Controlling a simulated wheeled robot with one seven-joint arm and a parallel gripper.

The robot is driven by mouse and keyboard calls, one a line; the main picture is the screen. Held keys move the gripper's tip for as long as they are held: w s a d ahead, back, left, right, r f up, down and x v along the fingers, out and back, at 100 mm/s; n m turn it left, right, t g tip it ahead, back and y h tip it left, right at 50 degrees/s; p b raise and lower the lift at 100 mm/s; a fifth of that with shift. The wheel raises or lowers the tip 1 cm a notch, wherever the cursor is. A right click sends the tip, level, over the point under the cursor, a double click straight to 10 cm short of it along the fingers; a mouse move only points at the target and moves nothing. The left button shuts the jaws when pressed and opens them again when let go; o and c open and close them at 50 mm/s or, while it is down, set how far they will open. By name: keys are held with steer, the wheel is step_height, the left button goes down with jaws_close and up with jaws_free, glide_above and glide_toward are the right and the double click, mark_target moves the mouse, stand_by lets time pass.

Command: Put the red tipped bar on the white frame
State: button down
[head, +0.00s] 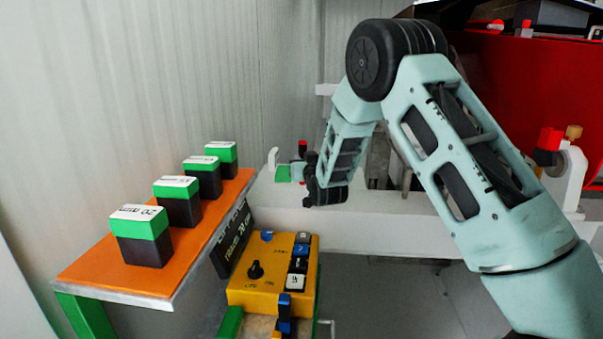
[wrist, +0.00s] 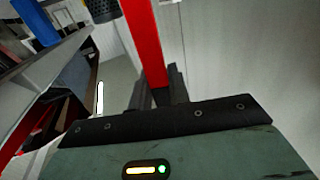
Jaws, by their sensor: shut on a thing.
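A red bar (wrist: 148,40) rises between the two dark fingers of my gripper (wrist: 160,90) in the wrist view. The fingers are shut on it, and its far end runs out of the top of the picture. In the head view, the dark end of my arm is over the left part of the white frame (head: 375,232); the gripper and the held bar are mostly hidden there. A small red-topped black piece (head: 303,149) shows just beyond my wrist; I cannot tell whether it belongs to the bar or the frame.
An orange-topped shelf (head: 85,272) with several green and black blocks stands at left. A yellow control box (head: 250,292) sits low in the middle. Red machinery (head: 520,85) and a red-capped fitting (head: 549,142) are at right. A corrugated wall (head: 150,80) closes the back left.

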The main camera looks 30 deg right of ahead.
mark_target(303, 184)
steer(key=shift+f+p, duration=0.45)
steer(key=shift+f, duration=1.55)
steer(key=shift+f, duration=0.1)
steer(key=c, duration=1.7)
jaws_free()
steer(key=shift+f, duration=0.15)
steer(key=shift+c, duration=0.2)
steer(key=o, duration=0.4)
